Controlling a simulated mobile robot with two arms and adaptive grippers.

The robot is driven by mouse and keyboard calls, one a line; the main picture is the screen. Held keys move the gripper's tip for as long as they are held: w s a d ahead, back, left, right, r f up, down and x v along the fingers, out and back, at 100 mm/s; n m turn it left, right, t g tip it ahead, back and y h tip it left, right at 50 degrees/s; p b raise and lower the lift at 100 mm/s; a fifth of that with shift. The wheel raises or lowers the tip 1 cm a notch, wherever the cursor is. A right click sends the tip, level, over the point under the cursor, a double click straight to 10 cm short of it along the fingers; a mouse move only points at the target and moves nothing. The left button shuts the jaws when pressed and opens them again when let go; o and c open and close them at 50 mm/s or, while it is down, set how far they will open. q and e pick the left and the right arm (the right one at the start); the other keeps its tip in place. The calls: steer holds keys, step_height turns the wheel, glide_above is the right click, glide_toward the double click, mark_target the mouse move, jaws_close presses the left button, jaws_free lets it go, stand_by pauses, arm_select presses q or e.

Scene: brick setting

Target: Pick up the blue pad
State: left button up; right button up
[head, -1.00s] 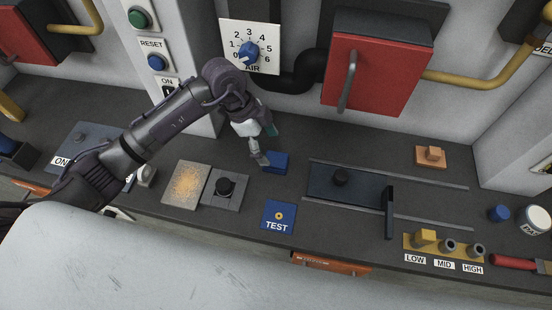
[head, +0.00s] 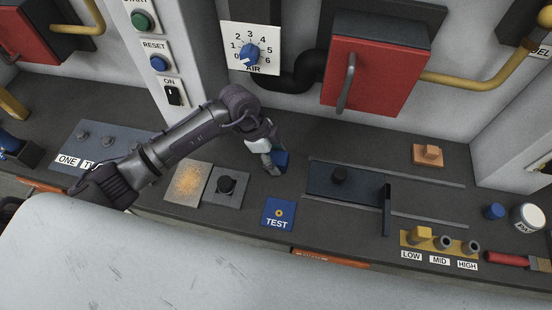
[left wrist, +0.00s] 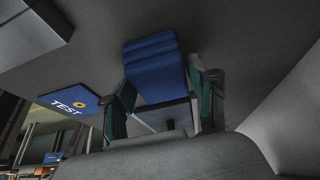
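The blue pad (head: 282,160) is a small ridged blue block on the dark bench, behind the blue TEST plate (head: 278,215). In the left wrist view the pad (left wrist: 155,72) lies between the two fingers and reaches past their tips. My left gripper (head: 271,167) is down at the left side of the pad and hides part of it in the head view. Its fingers (left wrist: 163,98) stand apart, one on each side of the pad; firm contact cannot be made out. My right gripper is not in view.
Left of the TEST plate are a grey plate with a black knob (head: 226,186) and a speckled tile (head: 187,182). A dark slider plate (head: 345,183) on rails lies to the right. A wall with an AIR dial (head: 249,55) and a red box (head: 373,70) rises behind.

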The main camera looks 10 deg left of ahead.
mark_target(284, 159)
arm_select(q)
steer(key=c, duration=0.6)
steer(key=shift+c, duration=0.2)
steer(key=shift+r, duration=0.15)
steer(key=shift+r+b, duration=0.3)
steer(key=shift+r, duration=0.3)
steer(key=r, duration=0.1)
steer(key=r+b, duration=0.1)
steer(key=r, duration=0.1)
steer(key=shift+d, duration=0.2)
steer(key=s+d+r+b, duration=0.2)
steer(key=d+r, duration=0.4)
steer(key=d, duration=0.5)
steer(key=shift+s+r, duration=0.3)
